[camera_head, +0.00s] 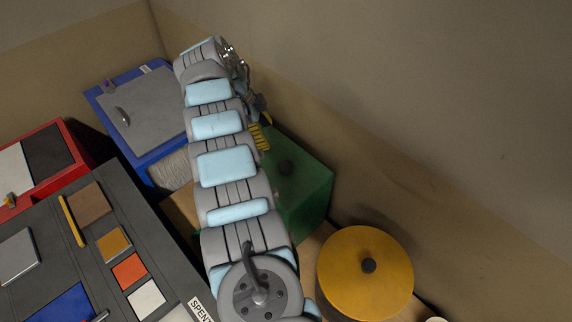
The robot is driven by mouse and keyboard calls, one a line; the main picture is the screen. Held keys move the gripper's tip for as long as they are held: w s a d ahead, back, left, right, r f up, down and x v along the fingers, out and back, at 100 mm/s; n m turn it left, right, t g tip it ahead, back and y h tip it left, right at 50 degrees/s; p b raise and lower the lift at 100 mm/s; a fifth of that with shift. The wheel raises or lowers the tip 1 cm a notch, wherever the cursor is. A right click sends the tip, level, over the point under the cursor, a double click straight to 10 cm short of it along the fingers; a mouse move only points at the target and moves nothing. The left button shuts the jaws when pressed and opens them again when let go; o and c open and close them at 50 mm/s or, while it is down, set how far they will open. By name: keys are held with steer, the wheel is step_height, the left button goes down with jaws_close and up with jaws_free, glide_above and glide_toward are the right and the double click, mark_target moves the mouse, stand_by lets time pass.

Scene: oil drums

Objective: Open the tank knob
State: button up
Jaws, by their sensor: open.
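I cannot tell which of the two knobs is the task's tank knob. My arm rises through the middle and bends over at the top. My gripper (258,108) is small and partly hidden at the far end, above and left of the green tank. It is open, and no thing shows between its fingers.
A blue box (98,105) with a grey lid (150,100) stands at the upper left. A red box (70,130) is at the left. A dark panel (120,195) with coloured squares fills the lower left. A wall (430,110) closes off the right.

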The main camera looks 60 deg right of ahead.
mark_target(285, 165)
steer(key=p+x, duration=0.1)
steer(key=x, duration=1.3)
steer(key=shift+s+d+f, duration=0.1)
steer(key=shift+f, duration=0.25)
steer(key=shift+c, duration=0.4)
steer(key=c, duration=1.1)
